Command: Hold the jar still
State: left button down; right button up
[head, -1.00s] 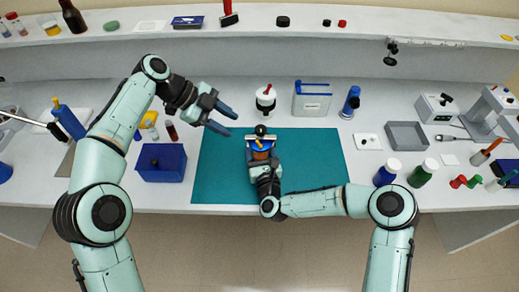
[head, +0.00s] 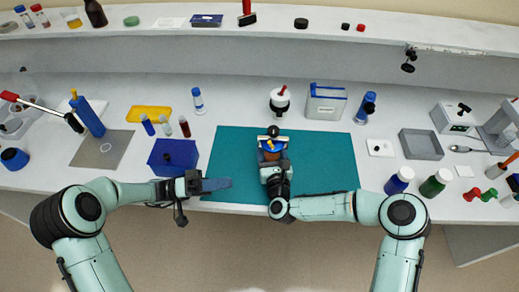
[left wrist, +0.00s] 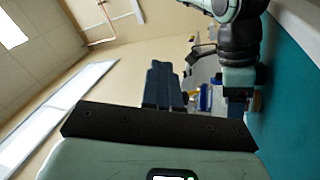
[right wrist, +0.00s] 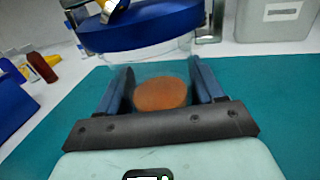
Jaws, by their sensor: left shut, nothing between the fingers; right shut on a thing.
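My right gripper (right wrist: 160,85) is shut on the jar, one finger on each side. A pale bar and a black knob show over the lid in the head view. My left gripper (head: 215,185) is shut and empty, low at the mat's front left, apart from the jar. Its closed fingers also show in the left wrist view (left wrist: 165,85).
A blue box (head: 173,157) stands left of the mat, close to my left gripper. Small vials and a yellow tray (head: 150,113) lie behind it. The mat's left part is clear.

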aim_at(269, 144)
pick_arm(q)
jog(key=a+f+n+t+y, duration=0.1)
jog(key=a+f+n+t, duration=0.1)
jog(key=a+n+t, duration=0.1)
jog(key=s+a+f+n+t+y, duration=0.1)
jog(key=a+f+n+t+y, duration=0.1)
jog(key=n+t, duration=0.3)
jog(key=s+a+f+n+t+y, duration=0.1)
jog(key=a+f+n+t, duration=0.2)
jog(key=n, duration=0.4)
jog(key=shift+s+a+f+t+y, duration=0.15)
jog(key=shift+a+f+t+y, duration=0.25)
jog(key=shift+a+t, duration=0.35)
jog(key=shift+d+r, duration=0.1)
jog(key=shift+d, duration=0.05)
jog(key=x, duration=2.4)
jog(key=shift+d+r+m+g, duration=0.1)
jog(key=shift+r+m+g, duration=0.3)
jog(key=shift+m+g, duration=0.15)
jog(key=shift+d+r+m+g+y, duration=0.1)
jog(key=shift+r+m+g+y, duration=0.15)
jog(key=shift+m+g+y, duration=0.25)
jog(key=shift+d+r+m+g+y, duration=0.15)
jog(key=shift+r+m+g+y, duration=0.1)
jog(key=shift+m+g+y, duration=0.3)
jog(key=shift+d+t+y, duration=0.1)
jog(key=shift+t+y, duration=0.15)
jog(key=shift+d+r, duration=0.1)
jog(key=shift+r, duration=0.05)
